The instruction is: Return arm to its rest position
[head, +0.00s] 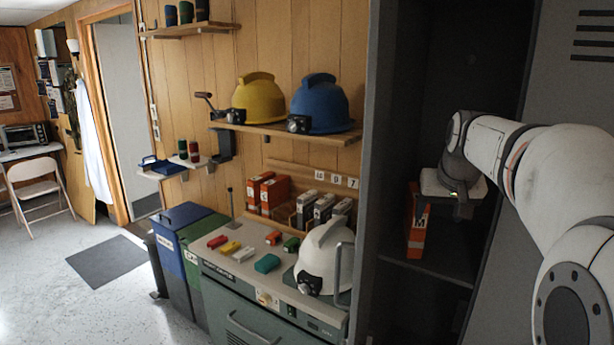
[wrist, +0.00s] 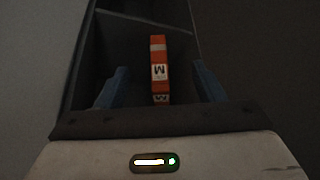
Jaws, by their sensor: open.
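My white arm reaches in from the right of the head view into a tall dark grey locker (head: 375,150). My gripper (wrist: 160,88) is open, with its two blue-grey fingers wide apart in the wrist view. An orange box with a white label marked M (head: 416,235) stands upright on the locker's shelf (head: 440,268). The box also shows between and beyond the fingers in the wrist view (wrist: 158,55), and neither finger appears to touch it. In the head view the fingers are hidden or too dark to make out.
Left of the locker, a green-grey cabinet (head: 215,258) bears a white helmet (head: 322,258), small coloured items and several boxes. A wall shelf (head: 290,132) holds yellow (head: 260,100) and blue (head: 320,105) helmets. Locker walls stand close around my gripper.

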